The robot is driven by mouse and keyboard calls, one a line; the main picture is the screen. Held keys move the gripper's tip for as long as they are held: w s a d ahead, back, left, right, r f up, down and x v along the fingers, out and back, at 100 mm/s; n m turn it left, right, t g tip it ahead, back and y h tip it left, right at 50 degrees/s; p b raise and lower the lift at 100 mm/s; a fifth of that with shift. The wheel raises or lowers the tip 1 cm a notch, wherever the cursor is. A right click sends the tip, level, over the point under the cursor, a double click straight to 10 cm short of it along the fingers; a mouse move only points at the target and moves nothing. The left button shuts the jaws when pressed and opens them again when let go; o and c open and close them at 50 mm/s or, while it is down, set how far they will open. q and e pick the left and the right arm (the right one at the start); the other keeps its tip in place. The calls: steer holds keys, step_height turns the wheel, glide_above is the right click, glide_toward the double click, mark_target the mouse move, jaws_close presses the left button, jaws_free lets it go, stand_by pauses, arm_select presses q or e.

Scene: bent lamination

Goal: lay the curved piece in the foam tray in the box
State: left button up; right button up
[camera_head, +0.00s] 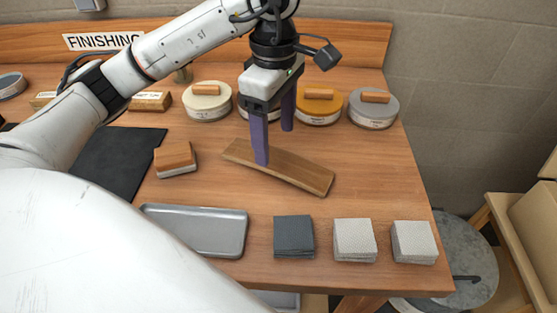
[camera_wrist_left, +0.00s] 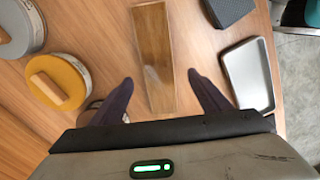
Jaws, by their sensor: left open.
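The curved piece (camera_head: 300,171) is a brown wooden strip lying on the table in the head view. In the left wrist view the curved piece (camera_wrist_left: 153,55) runs lengthwise between the fingers. My left gripper (camera_head: 275,146) is open, pointing down, with one purple finger on the near side of the strip and one on the far side. In the left wrist view the left gripper (camera_wrist_left: 160,76) shows a gap on each side of the strip. Contact is not visible. A tan box (camera_head: 537,215) is cut off at the right edge; no foam tray can be made out.
A grey metal tray (camera_head: 205,228) and several sanding-sheet stacks (camera_head: 355,240) lie along the table's front. Round tins (camera_head: 373,108) line the back. A wood-topped block (camera_head: 175,158) and a black mat (camera_head: 117,160) are left. A grey round surface (camera_head: 455,258) stands right of the table.

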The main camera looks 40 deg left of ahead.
mark_target(276, 159)
arm_select(q)
steer(key=shift+w+f+p, duration=0.15)
steer(key=shift+f+p, duration=0.25)
steer(key=shift+f, duration=2.4)
steer(key=c, duration=1.2)
